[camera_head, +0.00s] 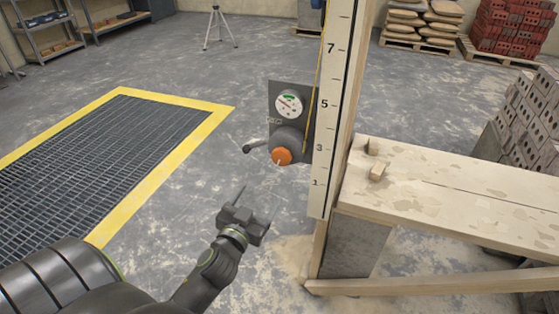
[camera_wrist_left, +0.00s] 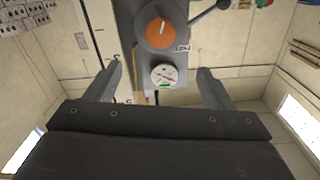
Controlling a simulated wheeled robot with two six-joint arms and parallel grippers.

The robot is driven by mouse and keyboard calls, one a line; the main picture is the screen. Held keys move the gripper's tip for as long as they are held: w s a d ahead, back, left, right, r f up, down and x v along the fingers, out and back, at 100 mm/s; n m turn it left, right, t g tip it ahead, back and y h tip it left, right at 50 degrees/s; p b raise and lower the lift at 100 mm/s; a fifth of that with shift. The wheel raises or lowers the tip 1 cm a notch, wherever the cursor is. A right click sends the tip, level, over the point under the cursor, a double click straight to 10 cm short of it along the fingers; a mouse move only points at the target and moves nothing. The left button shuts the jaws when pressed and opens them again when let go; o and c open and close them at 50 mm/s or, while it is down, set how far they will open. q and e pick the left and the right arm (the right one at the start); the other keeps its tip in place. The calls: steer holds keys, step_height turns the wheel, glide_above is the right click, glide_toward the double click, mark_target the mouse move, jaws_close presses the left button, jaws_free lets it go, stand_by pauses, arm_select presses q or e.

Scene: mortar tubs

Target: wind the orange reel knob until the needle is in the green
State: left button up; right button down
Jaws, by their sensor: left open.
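The orange reel knob (camera_head: 282,156) sits on a grey panel (camera_head: 274,95) fixed to the tall scale board. A white pointer line marks it, and the knob also shows in the left wrist view (camera_wrist_left: 160,36). The round white gauge (camera_head: 289,104) is just above the knob, with a green band at its top. The needle is thin and appears to point left, outside the green, though it is too small to be sure. My left gripper (camera_head: 258,198) is open and empty, below and a little left of the knob, not touching it. My right gripper is not in view.
A dark crank handle (camera_head: 252,146) sticks out left of the knob. The scale board (camera_head: 333,110) rises beside the panel. A plank bench (camera_head: 450,190) with small wood blocks stands right. A yellow-edged floor grate (camera_head: 100,160) lies left. Floor around the gripper is clear.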

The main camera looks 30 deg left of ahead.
arm_select(q)
glide_toward(280, 159)
steer(key=x, duration=0.8)
steer(key=shift+p, duration=0.4)
steer(key=shift+x, duration=0.85)
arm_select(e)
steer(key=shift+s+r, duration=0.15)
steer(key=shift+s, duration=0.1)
arm_select(q)
steer(key=c, duration=1)
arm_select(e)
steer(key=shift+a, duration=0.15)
